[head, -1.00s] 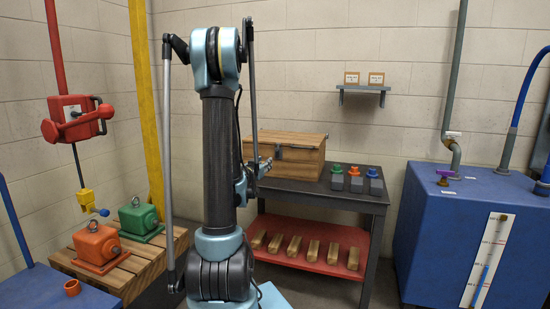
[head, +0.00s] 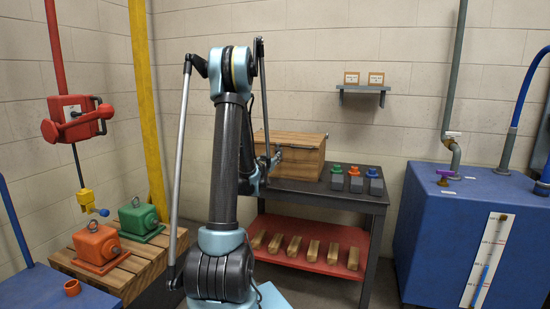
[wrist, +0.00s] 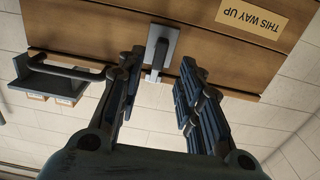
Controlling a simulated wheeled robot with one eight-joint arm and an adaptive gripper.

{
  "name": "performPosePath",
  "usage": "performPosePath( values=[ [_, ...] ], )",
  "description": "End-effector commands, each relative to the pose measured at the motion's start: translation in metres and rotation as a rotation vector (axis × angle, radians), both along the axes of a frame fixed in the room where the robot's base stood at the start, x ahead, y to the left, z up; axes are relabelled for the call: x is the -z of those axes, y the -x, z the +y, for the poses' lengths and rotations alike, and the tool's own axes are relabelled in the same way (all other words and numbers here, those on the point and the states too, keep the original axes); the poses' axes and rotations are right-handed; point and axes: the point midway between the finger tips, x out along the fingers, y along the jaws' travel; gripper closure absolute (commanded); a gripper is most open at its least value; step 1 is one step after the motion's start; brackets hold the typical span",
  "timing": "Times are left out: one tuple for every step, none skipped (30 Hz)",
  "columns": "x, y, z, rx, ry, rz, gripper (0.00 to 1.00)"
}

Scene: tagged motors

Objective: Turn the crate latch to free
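The wooden crate (head: 300,158) stands on the dark workbench. In the wrist view its plank side (wrist: 90,35) fills the top, upside down, with a "THIS WAY UP" label (wrist: 265,18). The latch (wrist: 161,45), a grey plate with a protruding lever, sits at the crate's lower edge in that view. My gripper (wrist: 162,88) is open, its two dark fingers spread apart. The latch lies between and just beyond the fingertips, nearer the left finger; I cannot tell whether that finger touches it. In the head view my arm hides the crate's left part and much of my gripper.
Green, orange and blue knobbed blocks (head: 355,180) stand on the bench (head: 345,197) right of the crate. Several wooden bars lie on its red lower shelf (head: 330,262). A wall shelf (head: 363,89) holds two small boxes. A blue tank (head: 440,240) stands at right.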

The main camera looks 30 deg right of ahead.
Motion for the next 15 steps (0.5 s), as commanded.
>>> performPosePath(
  values=[
    [0.0,-0.006,-0.008,0.001,0.0,0.0,0.67],
    [0.0,-0.01,-0.011,0.0,0.0,0.0,0.67],
    [0.0,-0.014,-0.016,0.0,0.0,0.0,0.67],
    [0.0,-0.017,-0.02,-0.001,0.0,0.0,0.67],
    [0.0,-0.02,-0.023,-0.001,0.0,0.0,0.67],
    [0.0,-0.024,-0.027,-0.001,0.0,0.0,0.67],
    [0.0,-0.026,-0.03,-0.001,0.0,0.0,0.67],
    [0.0,-0.028,-0.032,-0.001,0.0,0.0,0.67],
    [0.0,-0.031,-0.036,-0.001,0.0,0.0,0.67],
    [0.0,-0.032,-0.037,-0.001,0.0,0.0,0.67],
    [0.0,-0.034,-0.039,-0.001,0.0,0.0,0.67],
    [0.0,-0.036,-0.041,0.0,0.0,0.0,0.67],
    [0.0,-0.037,-0.042,0.0,0.0,0.0,0.67],
    [0.0,-0.037,-0.043,0.0,0.0,0.0,0.67],
    [0.0,-0.038,-0.044,0.0,0.0,0.0,0.67]
  ],
)
